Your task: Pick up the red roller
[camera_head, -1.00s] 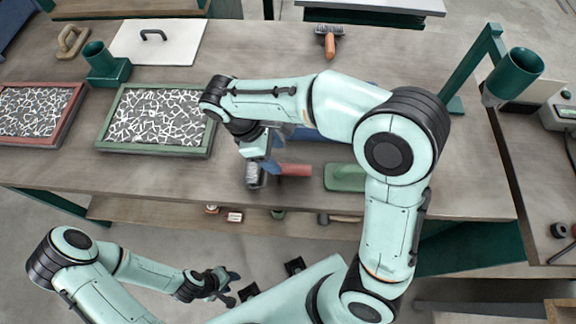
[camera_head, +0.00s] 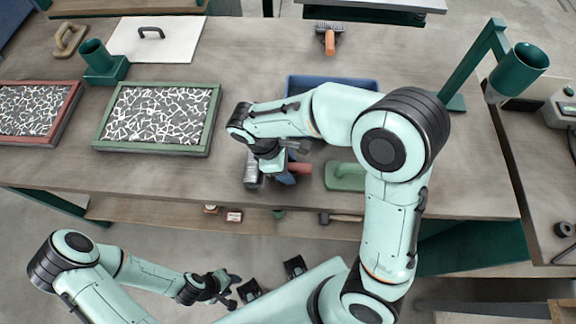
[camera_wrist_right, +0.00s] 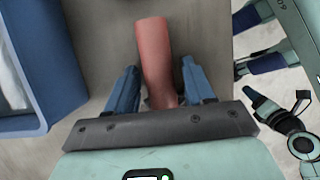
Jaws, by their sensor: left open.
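My left gripper (camera_head: 232,286) is open and empty in front of the table, away from the roller.
A blue tray (camera_head: 303,80) stands behind my right arm and shows in the wrist view (camera_wrist_right: 40,100). A green-framed panel (camera_head: 152,151) lies to the left, and a brush (camera_head: 329,40) at the back.

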